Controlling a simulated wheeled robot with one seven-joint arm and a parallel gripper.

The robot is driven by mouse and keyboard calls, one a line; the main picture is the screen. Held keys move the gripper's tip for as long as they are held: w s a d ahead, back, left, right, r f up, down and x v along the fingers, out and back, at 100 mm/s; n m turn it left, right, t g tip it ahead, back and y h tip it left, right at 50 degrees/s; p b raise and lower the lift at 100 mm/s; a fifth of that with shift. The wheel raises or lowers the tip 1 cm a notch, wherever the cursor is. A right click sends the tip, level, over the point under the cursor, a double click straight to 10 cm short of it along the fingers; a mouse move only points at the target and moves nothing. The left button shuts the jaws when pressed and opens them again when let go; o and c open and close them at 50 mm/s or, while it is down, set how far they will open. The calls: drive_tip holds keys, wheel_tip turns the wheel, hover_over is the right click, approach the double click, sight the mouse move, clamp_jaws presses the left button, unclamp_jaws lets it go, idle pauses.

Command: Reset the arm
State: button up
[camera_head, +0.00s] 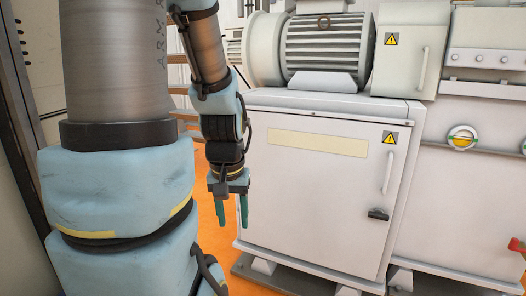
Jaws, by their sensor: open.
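My arm hangs down at the left of the view, with its upper links large and close to the camera. My gripper (232,211) points downward at the end of the arm. Its two green fingers are apart, with nothing between them. It is just left of a white cabinet (305,205), in front of the orange floor as seen here. I cannot tell the exact gap between the gripper and the cabinet.
The cabinet has a light handle (388,173) and a dark latch (378,214). A large motor (325,48) sits above it. A machine panel with a round yellow-green knob (462,137) stands at the right. Orange floor (210,240) shows below the gripper.

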wheel_tip(320, 180, up, 26)
drive_tip(key=p, duration=2.5)
drive_tip(key=shift+r, duration=0.2)
